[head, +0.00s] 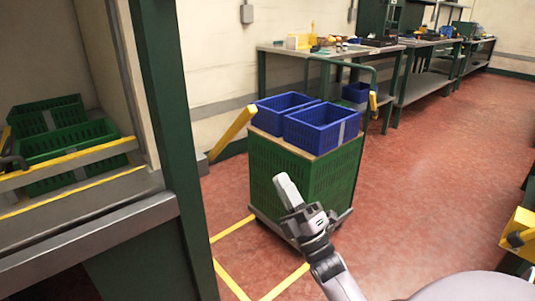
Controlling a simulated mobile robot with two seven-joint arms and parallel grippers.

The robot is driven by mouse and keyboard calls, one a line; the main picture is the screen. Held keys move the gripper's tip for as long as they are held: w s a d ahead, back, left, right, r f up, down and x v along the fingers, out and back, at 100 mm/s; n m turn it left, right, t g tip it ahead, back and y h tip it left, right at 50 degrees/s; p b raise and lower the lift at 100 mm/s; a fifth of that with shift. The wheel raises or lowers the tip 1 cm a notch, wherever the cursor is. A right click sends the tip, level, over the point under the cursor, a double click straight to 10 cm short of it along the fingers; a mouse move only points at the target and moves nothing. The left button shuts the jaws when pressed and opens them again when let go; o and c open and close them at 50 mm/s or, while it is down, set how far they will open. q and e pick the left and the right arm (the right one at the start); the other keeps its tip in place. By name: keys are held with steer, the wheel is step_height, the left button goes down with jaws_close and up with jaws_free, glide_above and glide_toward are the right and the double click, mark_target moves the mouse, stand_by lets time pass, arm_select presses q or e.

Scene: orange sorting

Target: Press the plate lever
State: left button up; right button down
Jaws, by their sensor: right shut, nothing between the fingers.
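No part that I can clearly tell to be the plate lever shows. A yellow block with a dark part (520,238) is cut off at the right edge, and I cannot tell if it is the lever. A slanted yellow bar (232,132) stands left of the green cart. My right gripper (286,186) is shut and empty, with its pale fingers pointing up and left. In the picture it overlaps the front of the cart and is apart from both yellow parts. My left gripper is not in view.
Two blue crates (322,127) sit on the green cart (290,180). Green crates (65,145) lie in a rack behind a yellow-edged rail (75,160) at left. A green post (165,90) stands near. Workbenches (335,52) line the back wall. Red floor (430,190) is clear at right.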

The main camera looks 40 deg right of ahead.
mark_target(248, 119)
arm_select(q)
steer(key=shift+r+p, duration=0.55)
arm_select(e)
steer(key=x, duration=1.3)
steer(key=shift+w+r, duration=0.15)
steer(key=shift+w, duration=0.05)
steer(key=shift+a, duration=0.1)
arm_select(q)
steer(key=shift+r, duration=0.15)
arm_select(e)
steer(key=shift+r, duration=0.1)
